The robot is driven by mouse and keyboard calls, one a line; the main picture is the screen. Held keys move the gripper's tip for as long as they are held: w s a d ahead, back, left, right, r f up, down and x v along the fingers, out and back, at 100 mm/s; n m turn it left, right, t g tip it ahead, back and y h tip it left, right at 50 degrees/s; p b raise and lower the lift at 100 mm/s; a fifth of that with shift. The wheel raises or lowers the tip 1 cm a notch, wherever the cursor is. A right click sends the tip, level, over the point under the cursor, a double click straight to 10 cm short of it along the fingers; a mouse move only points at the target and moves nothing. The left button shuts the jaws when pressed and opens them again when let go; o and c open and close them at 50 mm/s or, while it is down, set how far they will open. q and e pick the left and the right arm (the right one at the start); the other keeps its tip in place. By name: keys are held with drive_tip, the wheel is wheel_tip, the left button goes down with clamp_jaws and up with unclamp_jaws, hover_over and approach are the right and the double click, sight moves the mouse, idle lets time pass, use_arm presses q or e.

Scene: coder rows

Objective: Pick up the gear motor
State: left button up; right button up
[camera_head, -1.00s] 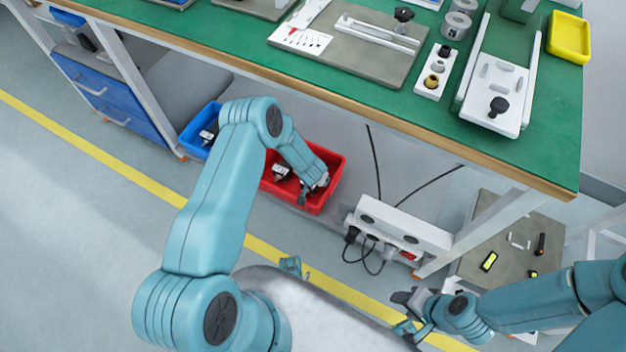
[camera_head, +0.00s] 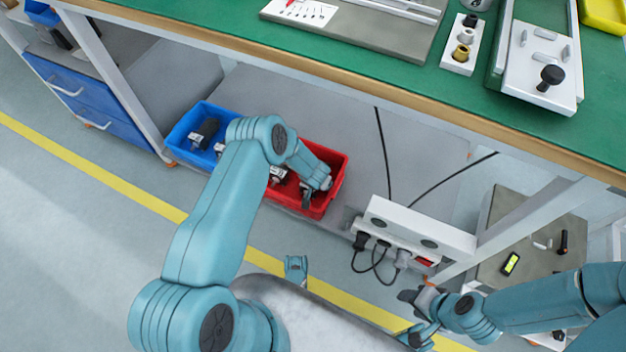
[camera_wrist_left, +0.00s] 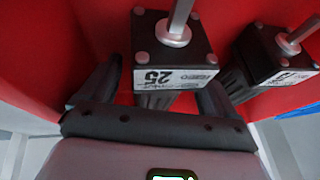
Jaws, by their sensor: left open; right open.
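My left gripper (camera_head: 308,199) reaches down into the red bin (camera_head: 338,178) under the bench. In the left wrist view it (camera_wrist_left: 165,82) is open, with a dark finger on each side of a black gear motor (camera_wrist_left: 172,48). A second gear motor (camera_wrist_left: 268,58) lies to the right in the same bin. In the head view a gear motor (camera_head: 278,174) shows left of my left gripper. My right gripper (camera_head: 412,316) is open and empty, low at the right.
A blue bin (camera_head: 178,142) with more motors stands left of the red bin. A white power strip (camera_head: 420,228) with cables is to the right. A grey board (camera_head: 500,265) holds small parts.

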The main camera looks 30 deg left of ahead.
use_arm(q)
drive_tip(key=shift+r, duration=0.1)
drive_tip(key=c, duration=1)
wheel_tip(320, 180, up, 10)
drive_tip(key=p, duration=0.5)
drive_tip(key=shift+w, duration=0.1)
drive_tip(key=shift+c, duration=1.2)
use_arm(e)
drive_tip(key=shift+g, duration=0.3)
drive_tip(key=r, duration=0.1)
drive_tip(key=s+r, duration=0.1)
drive_tip(key=r, duration=0.2)
drive_tip(key=shift+s+a+r, duration=0.2)
drive_tip(key=shift+a+r, duration=0.05)
drive_tip(key=shift+a, duration=0.1)
drive_tip(key=shift+c, duration=0.7)
use_arm(q)
drive_tip(key=shift+r, duration=0.1)
use_arm(e)
drive_tip(key=shift+s, duration=0.1)
